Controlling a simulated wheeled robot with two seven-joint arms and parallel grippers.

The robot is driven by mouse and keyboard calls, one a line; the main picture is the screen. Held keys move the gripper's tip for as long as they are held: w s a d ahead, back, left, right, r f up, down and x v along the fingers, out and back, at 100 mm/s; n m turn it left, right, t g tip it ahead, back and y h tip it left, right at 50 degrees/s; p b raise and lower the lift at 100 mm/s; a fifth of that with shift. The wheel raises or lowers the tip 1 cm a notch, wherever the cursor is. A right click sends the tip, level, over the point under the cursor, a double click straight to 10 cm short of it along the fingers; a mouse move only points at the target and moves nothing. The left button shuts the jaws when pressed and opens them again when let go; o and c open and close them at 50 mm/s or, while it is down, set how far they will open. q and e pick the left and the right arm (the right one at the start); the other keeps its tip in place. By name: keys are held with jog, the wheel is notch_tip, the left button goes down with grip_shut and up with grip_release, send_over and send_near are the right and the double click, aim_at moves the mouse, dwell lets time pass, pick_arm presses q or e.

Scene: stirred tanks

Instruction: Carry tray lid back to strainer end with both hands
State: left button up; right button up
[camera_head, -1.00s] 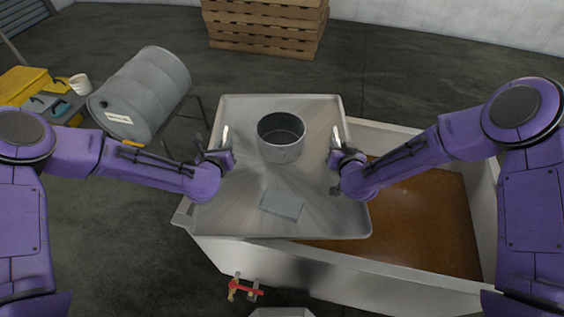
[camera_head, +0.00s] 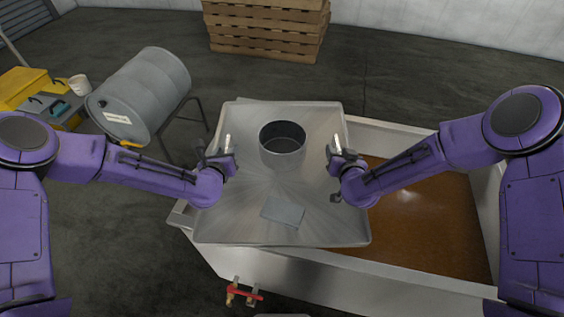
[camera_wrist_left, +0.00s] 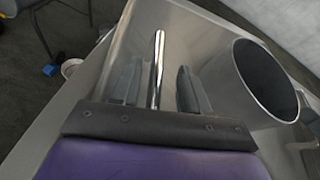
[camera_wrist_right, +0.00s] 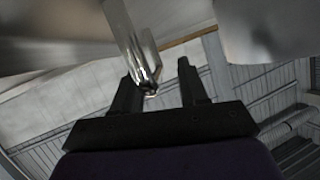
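The metal tray lid (camera_head: 325,222) lies over the left part of the tank (camera_head: 400,275). A metal handle bar (camera_head: 227,142) stands at its left side and another (camera_head: 337,143) at its right. My left gripper (camera_head: 231,158) is at the left bar. In the left wrist view the bar (camera_wrist_left: 158,65) runs between the open fingers (camera_wrist_left: 160,88), with gaps on both sides. My right gripper (camera_head: 335,158) is at the right bar. In the right wrist view its fingers (camera_wrist_right: 157,85) are apart, and the bar (camera_wrist_right: 140,55) appears close to the left finger; contact is unclear.
A grey cylindrical pot (camera_head: 283,150) and a flat grey plate (camera_head: 283,211) show on the tray. Brown liquid (camera_head: 430,225) fills the tank's open right part. A red-handled tap (camera_head: 243,293) is at the front.

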pick_arm(q)
jog(key=shift+s+a, duration=0.1)
jog(key=shift+s+r, duration=0.15)
jog(key=shift+s, duration=0.2)
pick_arm(e)
jog(key=shift+w+d+f, duration=0.1)
pick_arm(q)
jog(key=d+v, duration=0.1)
jog(key=v, duration=1)
jog(key=shift+a, duration=0.45)
pick_arm(e)
jog(key=v, duration=1.2)
pick_arm(q)
jog(key=shift+r, duration=0.15)
